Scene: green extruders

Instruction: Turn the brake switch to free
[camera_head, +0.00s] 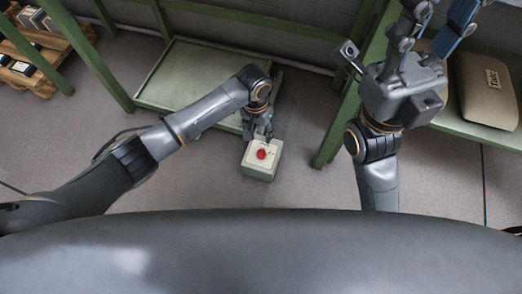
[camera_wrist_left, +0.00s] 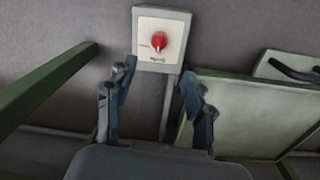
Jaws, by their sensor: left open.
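The brake switch is a red rotary knob (camera_head: 262,154) on the pale face of a small box (camera_head: 258,172), in the middle of the head view. In the left wrist view the red knob (camera_wrist_left: 159,41) sits on a white plate (camera_wrist_left: 174,57) with small dark marks, too small to read. My left gripper (camera_head: 262,130) is close by the far edge of the box. In its wrist view the fingers of the left gripper (camera_wrist_left: 158,86) are spread, with nothing between them but the box's post behind. My right gripper (camera_head: 432,18) is raised at the upper right, fingers apart, tips near the frame edge.
A green-framed platform (camera_head: 190,75) lies behind the box. A green-framed rack (camera_head: 345,125) stands to the right, with a beige case (camera_head: 486,88) on its shelf. A wooden pallet (camera_head: 38,80) with boxes is at the upper left. Grey floor (camera_head: 310,185) around the box is clear.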

